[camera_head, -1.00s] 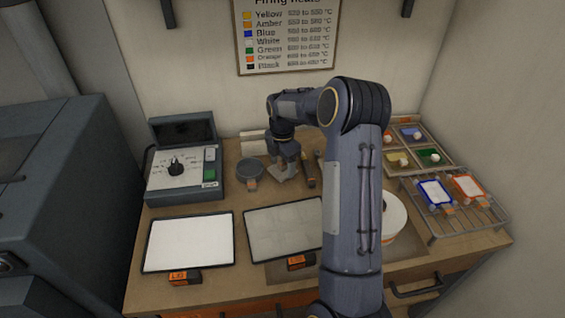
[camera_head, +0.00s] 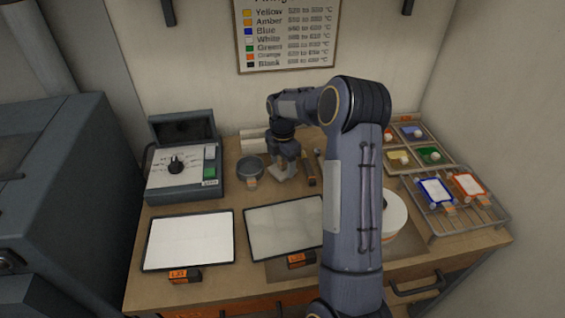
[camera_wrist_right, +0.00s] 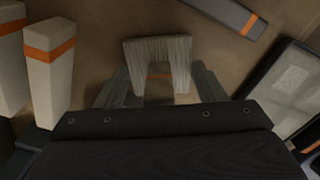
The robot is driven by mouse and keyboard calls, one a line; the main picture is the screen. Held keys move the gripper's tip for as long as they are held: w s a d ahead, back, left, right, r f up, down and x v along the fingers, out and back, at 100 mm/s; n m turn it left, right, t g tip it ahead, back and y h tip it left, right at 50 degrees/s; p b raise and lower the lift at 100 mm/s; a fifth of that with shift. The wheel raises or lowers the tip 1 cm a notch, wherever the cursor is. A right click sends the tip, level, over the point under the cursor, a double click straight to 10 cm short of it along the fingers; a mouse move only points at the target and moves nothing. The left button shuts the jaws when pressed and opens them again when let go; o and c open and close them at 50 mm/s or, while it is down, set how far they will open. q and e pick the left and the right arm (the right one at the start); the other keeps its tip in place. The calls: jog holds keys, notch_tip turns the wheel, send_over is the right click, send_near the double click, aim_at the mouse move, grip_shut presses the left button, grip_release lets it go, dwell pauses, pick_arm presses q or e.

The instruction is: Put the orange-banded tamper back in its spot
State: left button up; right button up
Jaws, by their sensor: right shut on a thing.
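My right gripper (camera_wrist_right: 160,88) is shut on a pale, arch-shaped piece, which I take to be the orange-banded tamper (camera_wrist_right: 158,48). A thin orange stripe shows between the fingers, under the arch. In the head view my right gripper (camera_head: 287,160) points down at the back of the bench, with the pale tamper (camera_head: 284,173) at its tips. It is low over the wood; I cannot tell whether it touches. My left gripper is not in view.
A round grey dish (camera_head: 250,168) stands just left of the gripper. A dark orange-banded tool (camera_head: 308,174) lies close on its right. Pale orange-banded blocks (camera_wrist_right: 50,75) stand beside it in the wrist view. A dark-rimmed panel (camera_head: 280,228) lies in front.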

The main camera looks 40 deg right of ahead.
jog(key=shift+f, duration=0.3)
dwell(0.5)
jog(key=o, duration=1)
jog(key=shift+c, duration=0.2)
jog(key=shift+r, duration=0.1)
notch_tip(320, 180, up, 8)
jog(key=shift+f+b, duration=0.2)
jog(key=shift+b, duration=0.45)
jog(key=shift+r, duration=0.1)
